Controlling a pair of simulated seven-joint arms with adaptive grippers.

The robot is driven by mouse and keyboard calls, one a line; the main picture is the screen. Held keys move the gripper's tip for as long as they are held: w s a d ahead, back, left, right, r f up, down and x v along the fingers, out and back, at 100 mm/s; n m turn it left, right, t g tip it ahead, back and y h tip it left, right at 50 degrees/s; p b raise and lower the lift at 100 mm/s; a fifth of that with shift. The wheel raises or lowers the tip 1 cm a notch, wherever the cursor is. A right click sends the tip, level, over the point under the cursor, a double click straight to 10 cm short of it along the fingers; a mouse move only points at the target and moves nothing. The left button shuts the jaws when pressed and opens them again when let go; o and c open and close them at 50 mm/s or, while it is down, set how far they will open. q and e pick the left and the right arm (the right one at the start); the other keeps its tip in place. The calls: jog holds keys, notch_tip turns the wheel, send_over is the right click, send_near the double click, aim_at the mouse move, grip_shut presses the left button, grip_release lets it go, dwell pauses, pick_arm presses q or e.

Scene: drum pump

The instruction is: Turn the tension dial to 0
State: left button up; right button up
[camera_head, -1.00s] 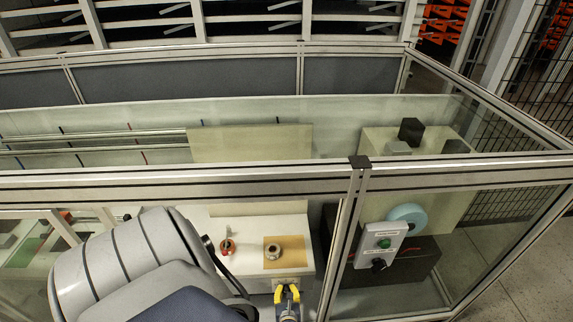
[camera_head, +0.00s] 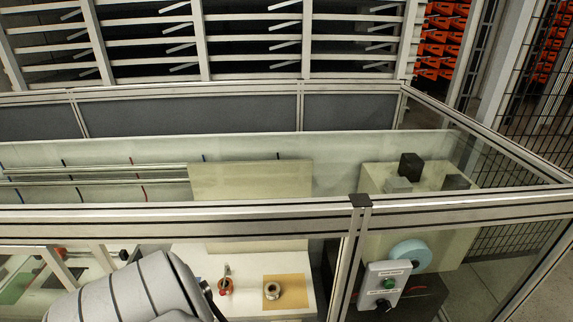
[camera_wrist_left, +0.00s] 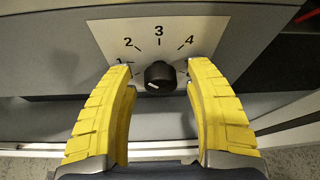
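The tension dial (camera_wrist_left: 160,76) is a small black knob on a pale scale plate (camera_wrist_left: 158,32) in the left wrist view. The numbers 1 to 4 show around it; the lower left of the scale is hidden behind a finger. A light mark on the knob sits at its lower left. My left gripper (camera_wrist_left: 158,72) is open, with one yellow finger on each side of the dial and a small gap on both sides. The dial and my left gripper are out of the head view. My right gripper is not in view.
In the head view a control box (camera_head: 383,286) with a green button and black knob hangs on the right. Metal frame bars (camera_head: 250,216) cross in front.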

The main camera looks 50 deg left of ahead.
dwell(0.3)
pick_arm(q)
jog(key=v, duration=1.2)
